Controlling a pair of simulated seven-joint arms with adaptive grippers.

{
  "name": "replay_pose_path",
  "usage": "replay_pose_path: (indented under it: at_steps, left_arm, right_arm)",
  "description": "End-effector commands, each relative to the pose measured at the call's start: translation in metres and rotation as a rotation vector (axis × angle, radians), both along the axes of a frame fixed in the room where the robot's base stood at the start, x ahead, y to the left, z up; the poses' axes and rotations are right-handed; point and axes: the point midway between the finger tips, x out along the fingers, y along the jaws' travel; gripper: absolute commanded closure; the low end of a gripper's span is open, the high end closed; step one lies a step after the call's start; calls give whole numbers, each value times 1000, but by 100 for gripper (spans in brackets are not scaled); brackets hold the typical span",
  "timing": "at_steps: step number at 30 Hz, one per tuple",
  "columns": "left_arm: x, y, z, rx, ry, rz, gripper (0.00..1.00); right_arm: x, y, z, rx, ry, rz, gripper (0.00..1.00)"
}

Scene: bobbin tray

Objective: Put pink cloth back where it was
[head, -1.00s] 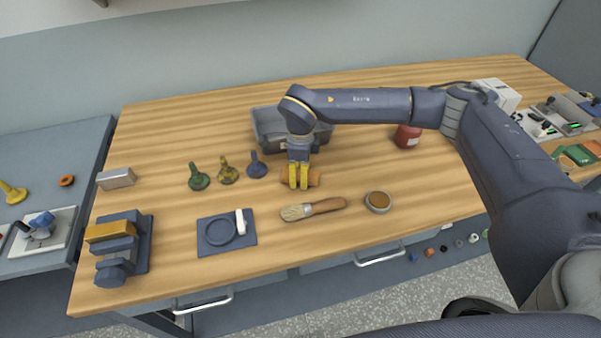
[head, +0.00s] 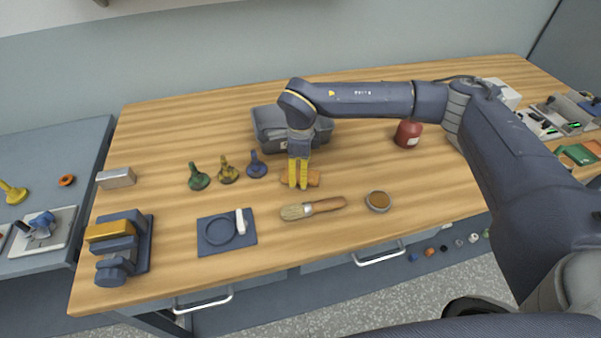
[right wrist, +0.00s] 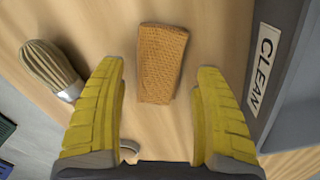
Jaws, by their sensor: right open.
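No plainly pink cloth shows. An orange-tan textured oblong piece (head: 314,178), perhaps a folded cloth, lies on the wooden table, and it also shows in the right wrist view (right wrist: 162,62). My right gripper (head: 298,186) has yellow fingers and points down at this piece. In the right wrist view my right gripper (right wrist: 158,75) is open, with the piece lying ahead of the gap between its fingertips, not gripped. The fingers hide part of the piece in the head view. My left gripper is not in view.
A grey bin (head: 270,124) labelled CLEAN (right wrist: 263,68) stands just behind. A brush (head: 313,208) and a round brown-filled dish (head: 378,201) lie in front. Several coloured knobbed pieces (head: 228,173) stand left. A red jar (head: 407,134) stands right. Front-right table is clear.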

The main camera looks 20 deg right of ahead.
Motion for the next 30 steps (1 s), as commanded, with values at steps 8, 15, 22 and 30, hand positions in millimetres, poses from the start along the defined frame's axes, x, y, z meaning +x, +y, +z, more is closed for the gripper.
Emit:
replay_pose_path:
  at_steps: [8,15,22,30]
  left_arm:
    - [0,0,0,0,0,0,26]
    - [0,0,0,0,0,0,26]
    - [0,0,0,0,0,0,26]
    - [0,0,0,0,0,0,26]
  right_arm:
    - [1,0,52,0,-3,-1,30]
    - [0,0,86,1,-1,0,30]
    - [0,0,103,0,1,1,30]
    - [0,0,106,0,1,0,30]
